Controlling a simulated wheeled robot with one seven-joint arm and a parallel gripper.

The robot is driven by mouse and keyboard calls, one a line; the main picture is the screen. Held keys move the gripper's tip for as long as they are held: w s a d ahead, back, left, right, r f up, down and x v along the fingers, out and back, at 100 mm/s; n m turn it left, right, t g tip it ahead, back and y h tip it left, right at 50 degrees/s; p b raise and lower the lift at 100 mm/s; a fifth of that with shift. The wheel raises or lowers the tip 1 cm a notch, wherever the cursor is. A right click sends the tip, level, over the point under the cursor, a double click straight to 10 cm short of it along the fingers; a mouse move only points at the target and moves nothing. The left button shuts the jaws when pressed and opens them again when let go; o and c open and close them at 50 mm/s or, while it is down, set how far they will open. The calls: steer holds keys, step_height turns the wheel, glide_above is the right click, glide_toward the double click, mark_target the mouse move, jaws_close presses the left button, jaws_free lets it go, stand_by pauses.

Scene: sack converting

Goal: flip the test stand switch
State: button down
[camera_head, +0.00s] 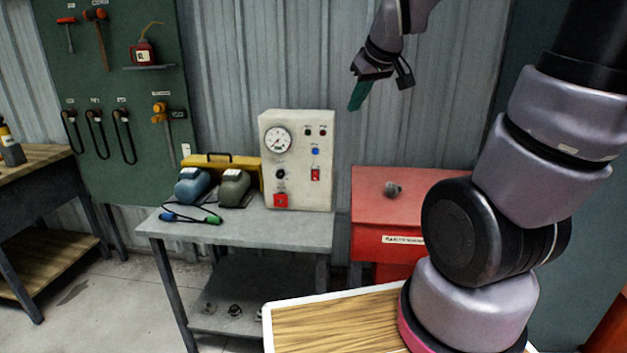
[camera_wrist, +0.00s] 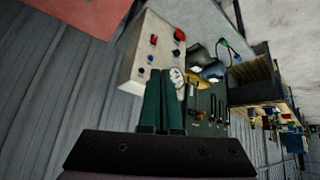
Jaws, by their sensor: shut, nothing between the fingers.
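The test stand is a cream box with a control panel (camera_head: 299,190) on the grey bench. It carries a round gauge (camera_head: 277,140), a black knob (camera_head: 280,174), a blue button (camera_head: 315,151), a small red rocker-like switch (camera_head: 315,175) and a larger red control (camera_head: 281,201). Which red control is the test stand switch, I cannot tell. My gripper (camera_head: 357,96), with green fingers, hangs above and right of the box in the head view, apart from it. In the wrist view the fingers (camera_wrist: 163,102) are together and empty; the panel (camera_wrist: 142,67) appears upside down beyond them, its gauge partly covered.
A blue motor-like unit (camera_head: 192,186), a grey-green one (camera_head: 234,187) and a yellow case (camera_head: 222,161) stand left of the box. Cables with blue and green ends lie in front. A red cabinet (camera_head: 373,205) stands right, with a small grey part on top.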

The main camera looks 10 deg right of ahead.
mark_target(315, 175)
steer(key=w+a+f+n, duration=0.2)
steer(key=w+f+n, duration=0.3)
steer(key=f, duration=0.5)
steer(key=w+a+f+n+t, duration=0.1)
steer(key=w+f+n, duration=0.4)
steer(key=f, duration=0.5)
steer(key=w+a+f+n, duration=0.4)
steer(key=f+n, duration=0.3)
steer(key=f, duration=0.2)
steer(key=shift+w+f+n, duration=0.4)
steer(key=shift+w, duration=0.25)
steer(key=shift+d, duration=0.1)
steer(key=w+d+f, duration=0.1)
steer(key=w+d, duration=0.1)
steer(key=w, duration=0.6)
steer(key=shift+w+d, duration=0.15)
steer(key=shift+d, duration=0.2)
steer(key=shift+w, duration=0.1)
steer(key=shift+w+d, duration=0.1)
steer(key=shift+w, duration=0.2)
